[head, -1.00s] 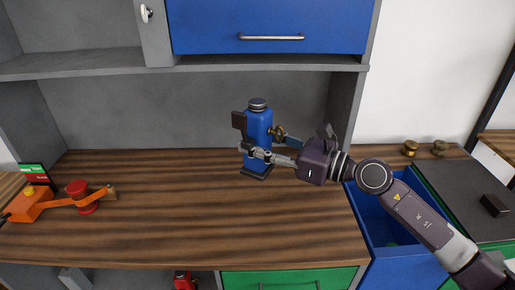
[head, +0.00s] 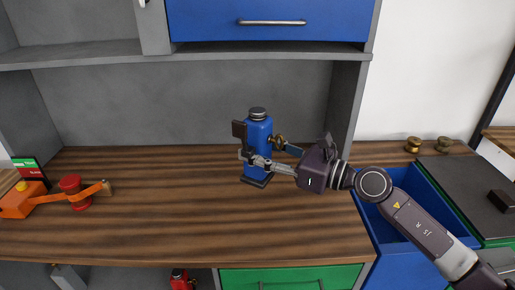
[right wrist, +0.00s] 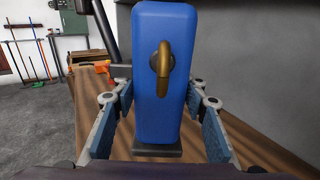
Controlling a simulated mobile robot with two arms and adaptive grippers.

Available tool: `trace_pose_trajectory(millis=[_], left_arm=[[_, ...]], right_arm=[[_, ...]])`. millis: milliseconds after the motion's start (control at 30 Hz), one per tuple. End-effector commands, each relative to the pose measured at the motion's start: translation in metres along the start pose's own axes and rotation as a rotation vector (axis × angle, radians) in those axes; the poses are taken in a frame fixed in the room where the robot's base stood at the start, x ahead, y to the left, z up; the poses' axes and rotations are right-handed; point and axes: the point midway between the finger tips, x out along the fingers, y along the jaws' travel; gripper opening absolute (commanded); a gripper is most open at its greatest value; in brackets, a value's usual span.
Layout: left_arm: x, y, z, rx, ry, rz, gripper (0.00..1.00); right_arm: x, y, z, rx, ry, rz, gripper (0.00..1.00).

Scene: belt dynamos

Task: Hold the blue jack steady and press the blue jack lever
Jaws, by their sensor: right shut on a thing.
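The blue jack (head: 259,135) stands upright on the wooden worktop, with a dark cap on top and a dark base. A brass hooked fitting (head: 279,141) sticks out of its right side; it faces the camera in the right wrist view (right wrist: 161,68). A dark flat plate (head: 239,129) shows at the jack's left side; I cannot tell whether it is the lever. My right gripper (head: 262,160) reaches in from the right, shut on the jack, with a finger on each side of the body in the right wrist view (right wrist: 160,125). My left gripper is not in view.
An orange device with a red knob (head: 70,184) sits at the worktop's left. A blue drawer (head: 398,233) stands open at the right, under my arm. A blue cabinet door (head: 270,20) and shelf hang above.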

Motion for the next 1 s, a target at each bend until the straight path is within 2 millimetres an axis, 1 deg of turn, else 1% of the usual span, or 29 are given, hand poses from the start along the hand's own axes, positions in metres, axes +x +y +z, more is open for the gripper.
trace_pose_trajectory(millis=[33,1000], left_arm=[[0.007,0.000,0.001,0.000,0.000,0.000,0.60],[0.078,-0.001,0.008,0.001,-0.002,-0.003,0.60]], right_arm=[[0.000,-0.001,-0.002,-0.003,-0.011,-0.002,0.00],[0.000,0.000,-0.082,-0.002,-0.011,-0.002,0.00]])
